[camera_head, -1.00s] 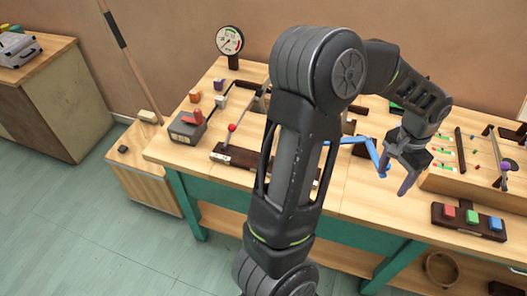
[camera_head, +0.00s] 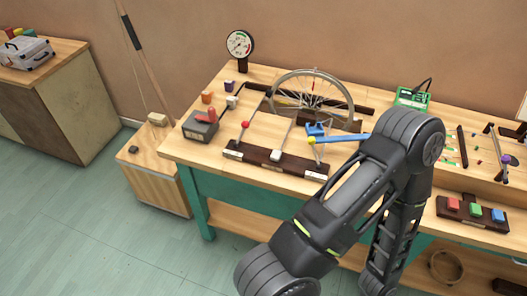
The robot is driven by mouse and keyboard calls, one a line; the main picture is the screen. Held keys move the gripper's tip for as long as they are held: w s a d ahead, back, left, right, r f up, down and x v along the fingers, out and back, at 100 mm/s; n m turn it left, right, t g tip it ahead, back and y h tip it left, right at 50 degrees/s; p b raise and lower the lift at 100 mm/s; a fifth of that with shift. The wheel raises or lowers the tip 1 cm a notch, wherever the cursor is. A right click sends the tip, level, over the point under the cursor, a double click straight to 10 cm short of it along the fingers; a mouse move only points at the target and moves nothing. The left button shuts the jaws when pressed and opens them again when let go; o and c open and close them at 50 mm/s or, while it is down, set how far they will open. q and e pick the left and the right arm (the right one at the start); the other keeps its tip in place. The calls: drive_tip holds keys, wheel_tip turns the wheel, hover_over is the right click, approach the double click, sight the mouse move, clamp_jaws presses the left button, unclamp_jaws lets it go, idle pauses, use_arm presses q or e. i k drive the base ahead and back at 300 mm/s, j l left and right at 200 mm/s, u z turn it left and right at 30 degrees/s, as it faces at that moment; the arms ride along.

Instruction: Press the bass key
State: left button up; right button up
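No key in view carries a readable label, so I cannot tell which one is the bass key. A dark block at the right bears a red key (camera_head: 453,204), a green key (camera_head: 475,209) and a blue key (camera_head: 497,215). One of my arms rises from the bottom, bends left of the coloured keys and runs down out of the picture. Neither gripper is in view.
A spoked wheel (camera_head: 312,92), a blue piece (camera_head: 318,130) and a dial gauge (camera_head: 240,45) stand further back. A grey box with a red knob (camera_head: 201,124) is at the left. A green device (camera_head: 411,98) lies behind my arm. A low stand (camera_head: 152,175) adjoins the bench.

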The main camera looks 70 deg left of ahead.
sight(133, 149)
drive_tip(key=u, duration=2.95)
drive_tip(key=i+u, duration=0.25)
drive_tip(key=i+j, duration=0.1)
drive_tip(key=i, duration=0.2)
drive_tip(key=i+j, duration=0.1)
drive_tip(key=i, duration=0.2)
